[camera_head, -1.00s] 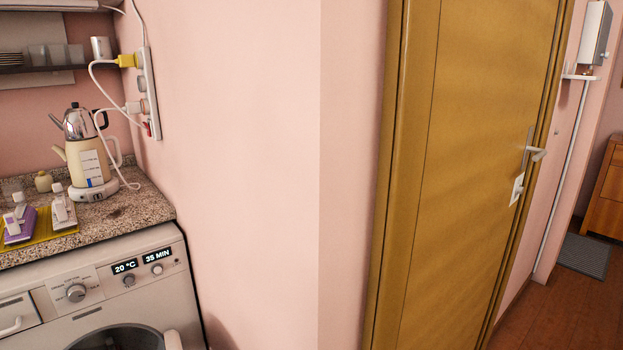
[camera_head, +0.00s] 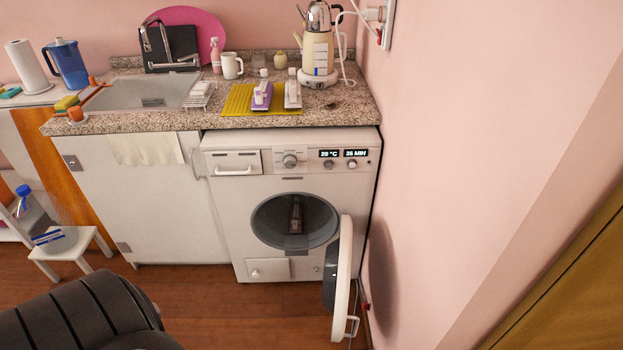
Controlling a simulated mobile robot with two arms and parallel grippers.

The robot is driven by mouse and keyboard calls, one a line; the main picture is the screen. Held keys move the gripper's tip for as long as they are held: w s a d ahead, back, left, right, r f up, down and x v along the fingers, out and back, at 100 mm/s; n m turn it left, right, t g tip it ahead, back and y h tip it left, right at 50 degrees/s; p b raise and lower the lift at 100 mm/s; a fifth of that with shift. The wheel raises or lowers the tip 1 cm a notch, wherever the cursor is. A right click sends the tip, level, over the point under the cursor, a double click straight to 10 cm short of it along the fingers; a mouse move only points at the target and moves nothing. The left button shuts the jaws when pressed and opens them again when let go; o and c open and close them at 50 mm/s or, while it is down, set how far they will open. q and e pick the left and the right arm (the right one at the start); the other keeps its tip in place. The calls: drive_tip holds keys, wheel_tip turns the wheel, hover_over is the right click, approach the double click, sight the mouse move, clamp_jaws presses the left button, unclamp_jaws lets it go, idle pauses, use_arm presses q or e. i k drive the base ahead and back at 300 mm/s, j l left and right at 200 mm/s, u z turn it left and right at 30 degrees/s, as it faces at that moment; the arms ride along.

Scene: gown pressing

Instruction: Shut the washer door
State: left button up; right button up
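The white washer (camera_head: 222,195) stands under the granite counter, against the pink wall on its right. Its round door (camera_head: 345,270) is swung wide open to the right, seen nearly edge-on, with a handle at its lower outer edge. The door opening (camera_head: 262,228) shows a grey drum with a dark item inside that I cannot identify. The panel displays (camera_head: 342,153) read 20 °C and 35 MIN. Neither gripper is in view.
A dark ribbed rounded object (camera_head: 80,315) fills the lower left. A white stool (camera_head: 70,245) with a bottle stands at the left. The wooden floor (camera_head: 240,310) before the washer is clear. The counter (camera_head: 345,105) holds a sink, bottles and a kettle. A wooden door (camera_head: 590,290) is at the lower right.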

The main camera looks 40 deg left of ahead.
sight(342, 274)
drive_tip(key=i+l, duration=0.1)
drive_tip(key=l, duration=0.2)
drive_tip(key=i+l, duration=0.1)
drive_tip(key=l, duration=0.15)
drive_tip(key=i+l, duration=0.15)
drive_tip(key=l, duration=0.15)
drive_tip(key=i+l+u, duration=0.1)
drive_tip(key=l+u, duration=0.5)
drive_tip(key=u, duration=0.2)
drive_tip(key=l+u, duration=0.4)
drive_tip(key=u, duration=0.65)
drive_tip(key=i, duration=0.05)
